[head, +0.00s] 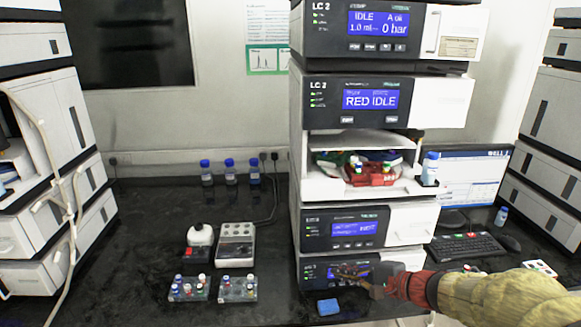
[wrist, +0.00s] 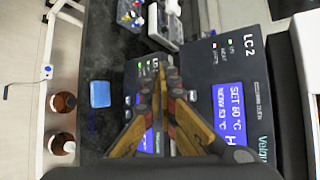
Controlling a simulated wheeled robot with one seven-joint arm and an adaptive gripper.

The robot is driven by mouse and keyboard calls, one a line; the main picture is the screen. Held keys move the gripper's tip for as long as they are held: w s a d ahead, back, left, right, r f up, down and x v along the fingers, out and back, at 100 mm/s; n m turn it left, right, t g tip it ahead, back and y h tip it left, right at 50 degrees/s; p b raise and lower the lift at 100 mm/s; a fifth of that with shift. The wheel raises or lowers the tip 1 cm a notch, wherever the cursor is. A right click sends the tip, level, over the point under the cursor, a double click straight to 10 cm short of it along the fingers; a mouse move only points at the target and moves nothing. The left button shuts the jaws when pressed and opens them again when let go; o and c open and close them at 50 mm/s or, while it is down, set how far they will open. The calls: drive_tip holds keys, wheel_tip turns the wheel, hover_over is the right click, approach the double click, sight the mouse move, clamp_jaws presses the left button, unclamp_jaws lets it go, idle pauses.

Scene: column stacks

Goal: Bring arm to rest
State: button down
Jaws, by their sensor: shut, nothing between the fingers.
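My gripper (head: 352,272) is at the right end of the picture's lower middle in the head view, in front of the lowest module (head: 313,274) of the LC 2 stack. My arm (head: 480,295) comes in from the lower right. In the wrist view my gripper (wrist: 165,75) has its fingertips together with nothing between them, over the fronts of the stack's lower modules. Part of the lowest module's screen is hidden behind my gripper.
A blue block (head: 328,307) lies on the black bench below my gripper. Two vial racks (head: 238,290) and a white device (head: 235,247) stand to the left. A monitor (head: 470,175) and keyboard (head: 465,247) are at right. Two brown bottles (wrist: 62,104) show in the wrist view.

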drive_tip(key=s+f+n+g+h+p, duration=0.1)
drive_tip(key=s+n+g+h, duration=0.2)
drive_tip(key=s, duration=0.7)
drive_tip(key=s+f+n+g+h, duration=0.15)
drive_tip(key=s+n+g, duration=0.25)
drive_tip(key=s, duration=0.6)
drive_tip(key=s+r+n+t+h+p, duration=0.1)
drive_tip(key=s+r+n+h, duration=0.1)
drive_tip(key=r, duration=0.4)
drive_tip(key=s+r+n+t+h+p, duration=0.1)
drive_tip(key=s+r+n+t, duration=0.1)
drive_tip(key=s+r+n, duration=0.2)
wheel_tip(320, 180, up, 2)
drive_tip(key=shift+s+d+r+n+h, duration=0.1)
drive_tip(key=shift+s+d+n+h, duration=0.15)
drive_tip(key=shift+s+n+h, duration=0.25)
